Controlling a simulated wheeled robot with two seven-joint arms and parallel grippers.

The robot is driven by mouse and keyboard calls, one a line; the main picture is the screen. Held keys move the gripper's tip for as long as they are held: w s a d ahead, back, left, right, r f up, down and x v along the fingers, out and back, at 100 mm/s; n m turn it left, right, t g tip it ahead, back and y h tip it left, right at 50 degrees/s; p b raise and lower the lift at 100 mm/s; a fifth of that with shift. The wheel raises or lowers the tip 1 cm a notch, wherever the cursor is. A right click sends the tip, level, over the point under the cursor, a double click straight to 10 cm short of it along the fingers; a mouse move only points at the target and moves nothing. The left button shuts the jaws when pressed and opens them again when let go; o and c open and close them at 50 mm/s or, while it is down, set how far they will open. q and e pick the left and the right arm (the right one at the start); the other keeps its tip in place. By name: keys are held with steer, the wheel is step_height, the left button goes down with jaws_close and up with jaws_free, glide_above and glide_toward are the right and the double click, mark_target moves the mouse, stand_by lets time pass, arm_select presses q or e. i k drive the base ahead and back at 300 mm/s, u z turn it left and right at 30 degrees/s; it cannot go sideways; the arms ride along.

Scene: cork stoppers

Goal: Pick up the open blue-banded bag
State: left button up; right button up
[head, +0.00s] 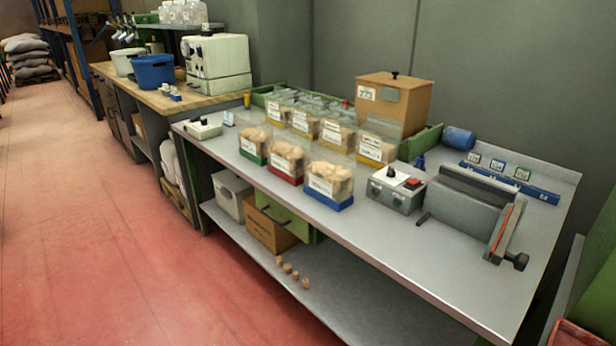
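The blue-banded bag (329,181) stands upright on the grey metal bench (400,235), at the right end of the front row. It is clear, with tan corks inside, a white label and a blue band along its bottom. Its clear upper part stands up above the corks; I cannot make out its mouth clearly. A red-banded bag (287,160) stands to its left, and a green-banded bag (254,144) is farther left. Neither of my grippers is in view.
Several yellow-banded bags (375,149) stand behind. A grey control box (396,190) and a grey machine with a roller (466,212) are to the right. A cardboard box (394,103) stands at the back. The bench's front strip is clear. Loose corks (288,268) lie on the lower shelf.

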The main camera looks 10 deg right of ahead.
mark_target(330, 166)
steer(key=u, duration=0.35)
steer(key=i, duration=1.15)
steer(key=z, duration=0.15)
